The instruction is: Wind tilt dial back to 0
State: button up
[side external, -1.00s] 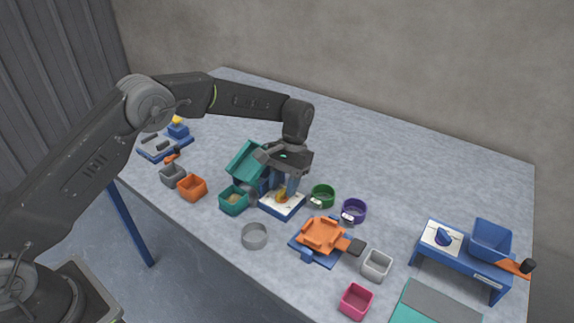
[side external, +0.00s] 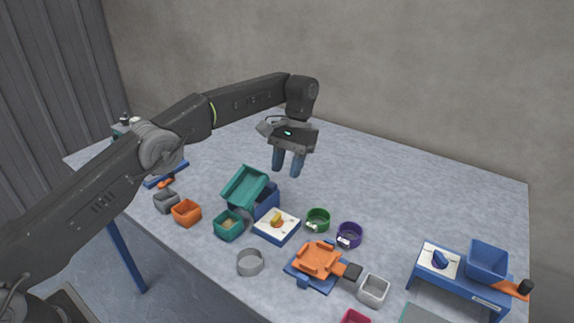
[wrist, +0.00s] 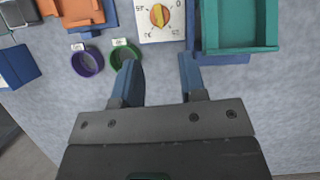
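The tilt dial is a yellow and orange-red knob (side external: 277,219) on a white-faced blue block (side external: 292,229). In the wrist view the knob (wrist: 159,15) sits near the top edge, with a 0 mark at the upper right of its face; its exact reading is too small to tell. Beside it, a teal tray (side external: 244,187) sits tilted on a blue base (side external: 267,203). My gripper (side external: 287,168) hangs above and behind the dial, clear of it. Its two blue fingers are apart with nothing between them in the wrist view (wrist: 158,65).
Green (side external: 318,220) and purple (side external: 349,234) rings lie right of the dial. A teal box (side external: 229,225) stands to its left. An orange tray on a blue base (side external: 318,260) and a grey ring (side external: 250,262) lie in front. The table behind is clear.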

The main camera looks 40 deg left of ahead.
jog(key=shift+o, duration=1.4)
jog(key=shift+r, duration=0.1)
jog(key=shift+o, duration=0.6)
jog(key=shift+d+r+m, duration=0.1)
jog(key=shift+r+m, duration=0.1)
jog(key=shift+m, duration=0.6)
jog(key=shift+o, duration=0.4)
jog(key=shift+s+d+r+m+t, duration=0.15)
jog(key=shift+m+t, duration=0.1)
jog(key=shift+m, duration=0.25)
jog(key=shift+a+r+m+t, duration=0.1)
jog(key=shift+m+t, duration=0.15)
jog(key=shift+m, duration=0.25)
jog(key=m+t, duration=0.4)
jog(key=m, duration=1)
send_near(277, 217)
notch_tip(277, 217, down, 9)
jog(key=shift+d+f, duration=0.1)
jog(key=shift+d, duration=0.05)
jog(key=shift+c, duration=0.2)
jog(key=c, duration=0.9)
